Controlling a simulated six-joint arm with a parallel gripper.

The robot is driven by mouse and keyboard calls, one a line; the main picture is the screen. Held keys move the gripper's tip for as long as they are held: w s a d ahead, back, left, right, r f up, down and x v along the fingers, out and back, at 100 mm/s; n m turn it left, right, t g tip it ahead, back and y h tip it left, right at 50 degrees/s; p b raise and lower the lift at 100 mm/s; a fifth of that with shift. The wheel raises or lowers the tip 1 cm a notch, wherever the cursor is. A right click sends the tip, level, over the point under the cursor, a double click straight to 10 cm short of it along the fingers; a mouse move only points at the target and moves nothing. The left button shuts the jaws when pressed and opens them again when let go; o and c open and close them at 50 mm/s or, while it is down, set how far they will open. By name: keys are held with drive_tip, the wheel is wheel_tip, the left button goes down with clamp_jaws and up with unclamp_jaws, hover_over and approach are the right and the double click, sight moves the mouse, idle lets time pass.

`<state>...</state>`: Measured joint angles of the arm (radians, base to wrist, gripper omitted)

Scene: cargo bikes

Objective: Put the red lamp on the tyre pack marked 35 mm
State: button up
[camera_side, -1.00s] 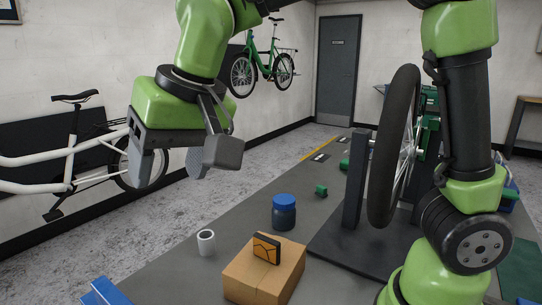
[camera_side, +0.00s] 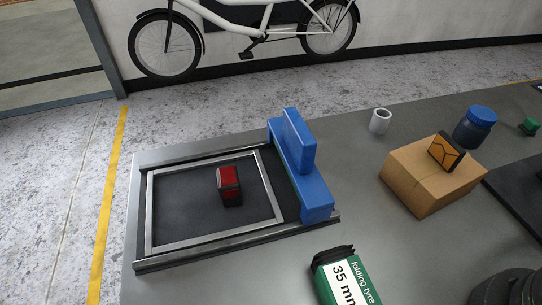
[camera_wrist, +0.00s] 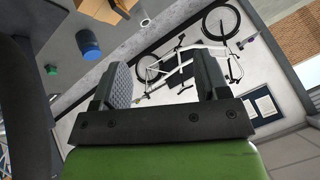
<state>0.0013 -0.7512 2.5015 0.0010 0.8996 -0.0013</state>
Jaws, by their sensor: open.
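The red lamp (camera_side: 230,182), with a dark body, stands in the side view on the dark floor of a flat metal-framed tray (camera_side: 214,235). The tyre pack (camera_side: 344,278), green and white and reading "35 mm" and "folding tyre", is on the table at the bottom edge, partly cut off. My gripper (camera_wrist: 165,82) shows only in the wrist view. It is open, with nothing between its jaws, and faces a wall with a white bike. Neither lamp nor tyre pack shows in the wrist view.
Blue blocks (camera_side: 303,165) stand at the tray's right end. Farther right are a white roll (camera_side: 380,121), a cardboard box (camera_side: 430,180) with an orange-black item (camera_side: 446,151) on it, a blue-lidded jar (camera_side: 474,128) and a small green part (camera_side: 529,127). Table between tray and box is clear.

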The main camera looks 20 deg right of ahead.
drive_tip(key=n+g+h, duration=0.2)
drive_tip(key=n+g, duration=0.1)
hover_over(228, 177)
drive_tip(key=s, duration=0.3)
wheel_tip(228, 177, down, 21)
drive_tip(key=x, duration=0.4)
drive_tip(key=shift+w+r, duration=0.1)
drive_tip(key=shift+w, duration=0.15)
drive_tip(key=shift+w+f+n, duration=0.15)
drive_tip(key=shift+w+f, duration=0.05)
drive_tip(key=shift+f, duration=0.25)
drive_tip(key=shift+w+f+n, duration=0.15)
drive_tip(key=shift+w+f, duration=0.05)
drive_tip(key=shift+f, duration=0.25)
